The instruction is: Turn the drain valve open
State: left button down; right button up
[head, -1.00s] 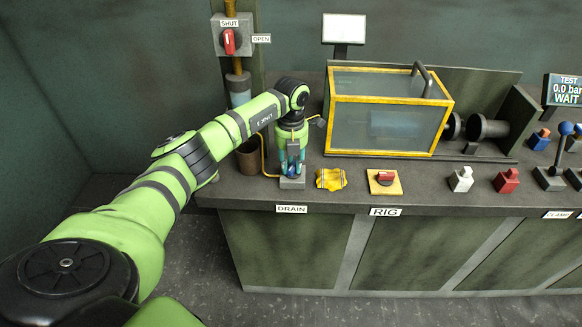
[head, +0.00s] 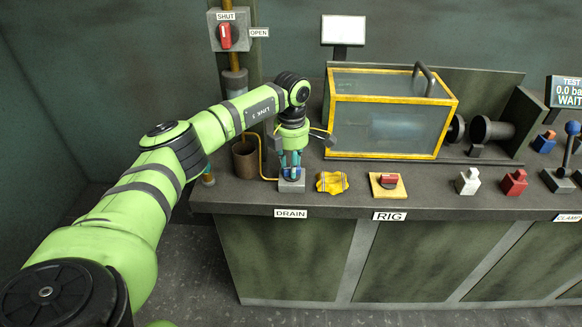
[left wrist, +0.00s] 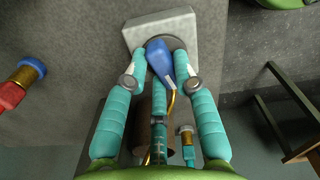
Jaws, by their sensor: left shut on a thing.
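The drain valve is a grey block (head: 292,186) with a blue handle (left wrist: 158,57), at the bench front above the DRAIN label (head: 291,214). My left gripper (head: 291,172) points down over it. The handle lies at a slant to the block in that view. In the head view the fingers mostly hide the handle. My right gripper is in neither current view.
A brown pot (head: 246,160) stands behind left. A yellow-framed clear box (head: 393,112) stands behind right. A wall switch (head: 225,36) is at the back.

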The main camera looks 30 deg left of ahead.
pick_arm(q)
jog(key=shift+w+m+b, duration=0.1)
jog(key=shift+m+b, duration=0.2)
jog(key=shift+m, duration=1.3)
jog(key=shift+d, duration=0.1)
jog(key=c, duration=1)
grip_release()
notch_tip(320, 180, up, 12)
jog(key=shift+r, duration=0.1)
